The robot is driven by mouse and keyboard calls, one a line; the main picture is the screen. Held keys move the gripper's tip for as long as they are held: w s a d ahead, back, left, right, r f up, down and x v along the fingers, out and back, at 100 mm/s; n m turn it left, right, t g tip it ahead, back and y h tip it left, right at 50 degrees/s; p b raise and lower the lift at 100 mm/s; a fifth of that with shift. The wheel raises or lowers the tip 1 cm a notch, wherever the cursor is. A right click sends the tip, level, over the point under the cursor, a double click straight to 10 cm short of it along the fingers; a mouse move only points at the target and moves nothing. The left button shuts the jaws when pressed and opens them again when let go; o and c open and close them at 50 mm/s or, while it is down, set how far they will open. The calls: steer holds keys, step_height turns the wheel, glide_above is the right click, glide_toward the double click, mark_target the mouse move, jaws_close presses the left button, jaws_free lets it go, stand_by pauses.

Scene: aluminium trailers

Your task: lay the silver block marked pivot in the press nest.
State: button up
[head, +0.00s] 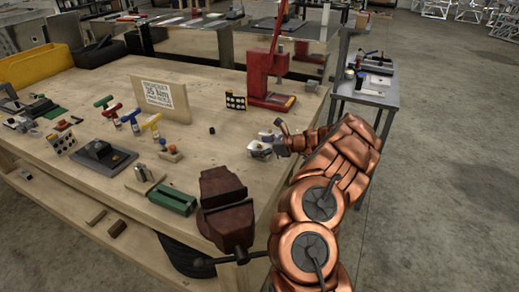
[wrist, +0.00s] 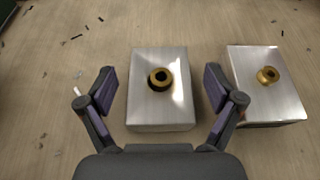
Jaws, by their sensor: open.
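Two silver blocks, each with a brass ring on top, lie on the wooden bench. In the wrist view the nearer-to-centre block (wrist: 140,112) sits between my gripper's (wrist: 159,88) two spread fingers, with gaps on both sides. The second block (wrist: 285,97) lies to the right, outside the right finger. No pivot marking is readable on either. In the head view my gripper (head: 282,143) is low over the bench by the small silver blocks (head: 260,150), partly hiding them. The red press (head: 259,70) stands behind them; its nest is not clearly made out.
A dark red vise (head: 226,208) is at the bench's front edge, left of my arm. A black dotted card (head: 236,101) stands beside the press and a grey block (head: 312,86) lies right of it. A wooden sign board (head: 160,97) stands further left.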

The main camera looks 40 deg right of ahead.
steer(key=shift+w, duration=0.1)
steer(key=c, duration=1.7)
steer(key=shift+o, duration=0.2)
